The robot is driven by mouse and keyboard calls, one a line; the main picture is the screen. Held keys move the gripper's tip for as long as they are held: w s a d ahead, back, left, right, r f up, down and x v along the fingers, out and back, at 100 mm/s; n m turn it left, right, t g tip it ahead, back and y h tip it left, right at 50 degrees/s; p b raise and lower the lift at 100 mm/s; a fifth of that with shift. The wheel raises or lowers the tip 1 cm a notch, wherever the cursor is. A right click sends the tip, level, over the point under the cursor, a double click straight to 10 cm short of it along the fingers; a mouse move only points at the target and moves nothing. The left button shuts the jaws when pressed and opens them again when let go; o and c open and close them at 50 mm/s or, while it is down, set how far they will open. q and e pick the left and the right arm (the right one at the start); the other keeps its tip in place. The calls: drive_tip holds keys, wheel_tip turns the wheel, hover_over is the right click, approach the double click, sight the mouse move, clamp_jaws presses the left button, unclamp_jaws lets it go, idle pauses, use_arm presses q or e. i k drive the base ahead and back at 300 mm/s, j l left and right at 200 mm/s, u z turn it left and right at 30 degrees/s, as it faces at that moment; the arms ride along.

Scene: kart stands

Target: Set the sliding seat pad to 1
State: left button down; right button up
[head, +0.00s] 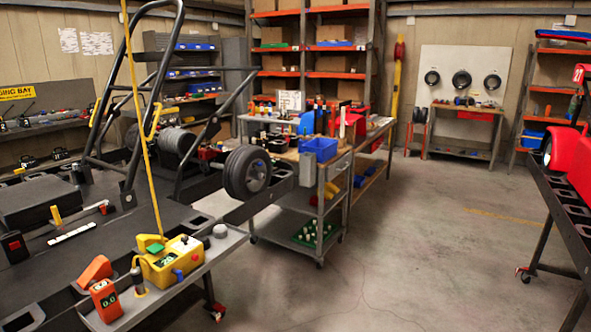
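A dark grey padded block (42,199), which looks like the sliding seat pad, lies on the black kart frame (140,226) at the left. A small yellow upright tab (56,216) stands at its front edge. A white strip (70,233), perhaps a scale, lies just in front of the tab. Its marks are too small to read, so I cannot tell the pad's setting. A small red-tipped part (103,207) sits to the right of the strip. Neither of my grippers is in view.
A side shelf holds a yellow control box (171,262) and an orange meter (106,300). A yellow pole or cable (141,120) rises above the box. A tool cart (297,226) stands behind. A red kart (571,165) is at the right. The middle floor (400,250) is clear.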

sight(28, 206)
drive_tip(key=j+u, duration=0.1)
drive_tip(key=u, duration=1.45)
